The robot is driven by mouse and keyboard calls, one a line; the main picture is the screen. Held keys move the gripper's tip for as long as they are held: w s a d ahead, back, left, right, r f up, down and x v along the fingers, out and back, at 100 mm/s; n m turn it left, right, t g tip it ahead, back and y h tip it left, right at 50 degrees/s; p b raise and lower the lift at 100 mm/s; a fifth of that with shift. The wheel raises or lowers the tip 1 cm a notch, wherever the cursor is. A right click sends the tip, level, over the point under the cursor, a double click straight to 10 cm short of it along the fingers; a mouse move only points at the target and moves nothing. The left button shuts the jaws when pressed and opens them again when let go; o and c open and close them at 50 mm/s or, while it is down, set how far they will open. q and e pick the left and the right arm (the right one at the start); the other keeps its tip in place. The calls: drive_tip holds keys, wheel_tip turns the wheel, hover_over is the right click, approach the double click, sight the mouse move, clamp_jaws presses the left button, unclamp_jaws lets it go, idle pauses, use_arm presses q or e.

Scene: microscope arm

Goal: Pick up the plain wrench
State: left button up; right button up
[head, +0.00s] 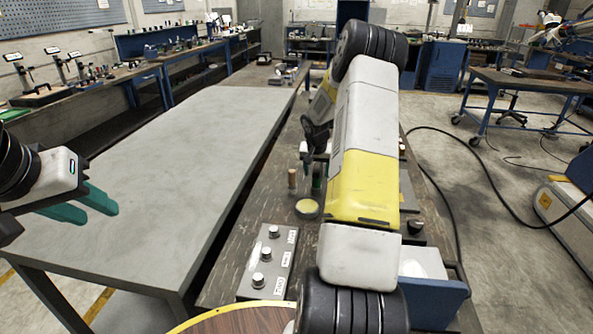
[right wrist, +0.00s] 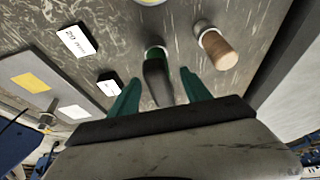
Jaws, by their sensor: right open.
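I cannot pick out a plain wrench for certain in either view. In the right wrist view my right gripper (right wrist: 160,77) is open, its green fingers to either side of a dark, upright-looking object (right wrist: 156,82) with a green part at its far end. I cannot tell whether either finger touches it. A wooden cylinder (right wrist: 217,48) stands just right of the fingers; it also shows in the head view (head: 292,179). My right arm hides much of the bench there. My left gripper (head: 98,212) is open and empty over the grey table, at the left.
A panel with several knobs (head: 279,241) and a yellow disc (head: 307,208) lie on the dark worn bench. White label cards (right wrist: 78,41) show in the right wrist view. The grey table (head: 190,155) is bare. A blue box (head: 436,297) sits at the lower right.

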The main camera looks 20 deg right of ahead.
clamp_jaws()
drive_tip(key=shift+r, duration=0.15)
idle(0.4)
